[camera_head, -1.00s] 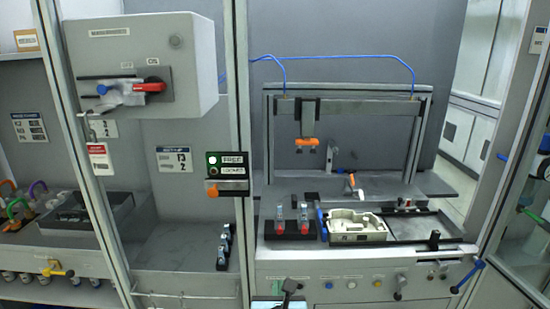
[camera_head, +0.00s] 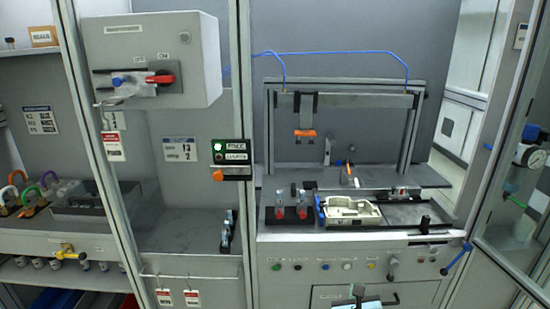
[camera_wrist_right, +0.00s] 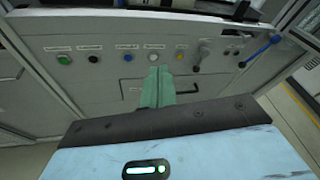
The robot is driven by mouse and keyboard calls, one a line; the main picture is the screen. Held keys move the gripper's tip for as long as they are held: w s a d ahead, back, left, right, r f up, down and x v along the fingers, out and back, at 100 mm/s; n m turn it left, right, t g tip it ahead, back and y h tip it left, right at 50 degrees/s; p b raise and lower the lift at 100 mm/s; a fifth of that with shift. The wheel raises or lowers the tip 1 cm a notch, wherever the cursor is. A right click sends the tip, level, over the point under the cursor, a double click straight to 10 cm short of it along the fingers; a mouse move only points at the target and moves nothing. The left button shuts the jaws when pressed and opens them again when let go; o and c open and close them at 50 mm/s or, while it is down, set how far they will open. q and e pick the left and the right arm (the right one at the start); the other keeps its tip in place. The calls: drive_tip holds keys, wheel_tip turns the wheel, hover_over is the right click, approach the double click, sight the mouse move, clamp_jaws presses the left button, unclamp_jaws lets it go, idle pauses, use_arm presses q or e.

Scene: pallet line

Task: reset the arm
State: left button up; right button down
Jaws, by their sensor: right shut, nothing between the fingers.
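My right gripper (camera_wrist_right: 159,74) shows in the right wrist view as two green fingers pressed together, with nothing between them. It points at the grey front panel of the workstation (camera_wrist_right: 100,85), below the row of buttons. No contact with the panel can be made out. In the head view, only a small dark and pale piece, apparently of my right arm, shows at the bottom edge, in front of the workstation (camera_head: 340,237). My left gripper is in neither view.
The panel carries several buttons, a drawer handle (camera_wrist_right: 128,86) and a blue-handled lever (camera_wrist_right: 262,50). A framed glass door (camera_head: 505,215) borders the right side.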

drive_tip(key=d+h, duration=0.2)
drive_tip(key=d, duration=0.8)
drive_tip(key=s+f+m+g+y, duration=0.5)
drive_tip(key=s+f+m, duration=1.05)
drive_tip(key=s, duration=0.25)
drive_tip(key=s+d+f+m+y, duration=0.2)
drive_tip(key=s+m, duration=1.2)
drive_tip(key=s, duration=0.1)
drive_tip(key=a+m, duration=0.5)
drive_tip(key=a, duration=0.6)
drive_tip(key=shift+a+f+m, duration=0.25)
drive_tip(key=shift+a+m, duration=0.1)
drive_tip(key=shift+s+d+y, duration=0.1)
drive_tip(key=shift+d+y, duration=0.05)
drive_tip(key=shift+y, duration=0.15)
